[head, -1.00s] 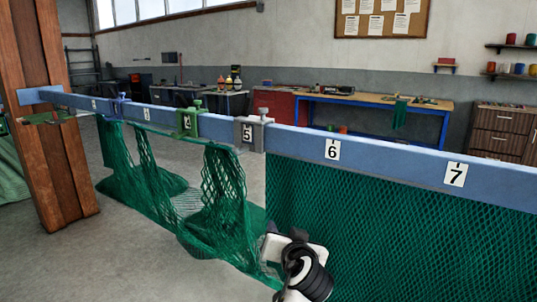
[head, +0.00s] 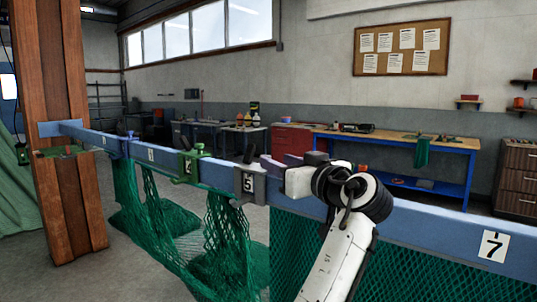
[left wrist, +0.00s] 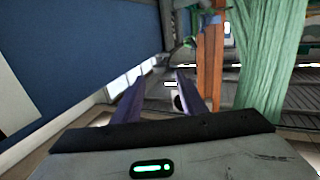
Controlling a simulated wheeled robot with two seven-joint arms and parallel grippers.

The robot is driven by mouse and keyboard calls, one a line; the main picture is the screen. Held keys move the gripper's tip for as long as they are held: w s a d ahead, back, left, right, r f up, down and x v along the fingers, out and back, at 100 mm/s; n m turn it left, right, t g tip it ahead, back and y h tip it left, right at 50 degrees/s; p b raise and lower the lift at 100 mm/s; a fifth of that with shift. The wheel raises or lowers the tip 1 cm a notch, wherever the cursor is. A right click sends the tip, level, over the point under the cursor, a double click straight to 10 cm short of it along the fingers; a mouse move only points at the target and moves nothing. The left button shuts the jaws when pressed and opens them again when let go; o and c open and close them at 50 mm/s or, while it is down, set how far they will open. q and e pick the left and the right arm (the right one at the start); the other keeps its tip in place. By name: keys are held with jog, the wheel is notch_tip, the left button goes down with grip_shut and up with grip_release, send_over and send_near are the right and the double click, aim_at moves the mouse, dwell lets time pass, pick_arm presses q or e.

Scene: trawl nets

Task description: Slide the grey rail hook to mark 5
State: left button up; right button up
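The grey rail hook (head: 260,188) sits on the blue rail (head: 430,220), with a knob (head: 251,154) on top. The plate marked 5 (head: 248,183) shows at the hook's front face, so hook and mark overlap in this view. My left gripper (head: 268,162) is at rail height, just right of the knob, its fingers pointing left; I cannot tell whether it touches the hook. In the left wrist view, its two dark purple fingers (left wrist: 158,92) are apart with nothing clearly held between them. My arm hides mark 6. The right gripper is not in view.
A green hook (head: 190,166) and a blue hook (head: 122,145) sit farther left on the rail. Green net (head: 228,240) hangs below. Mark 7 (head: 493,246) is at the right. A wooden post (head: 72,130) stands at the rail's far end.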

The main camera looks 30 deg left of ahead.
pick_arm(q)
jog(key=p+x, duration=0.1)
jog(key=x, duration=0.6)
jog(key=shift+a, duration=0.2)
grip_shut()
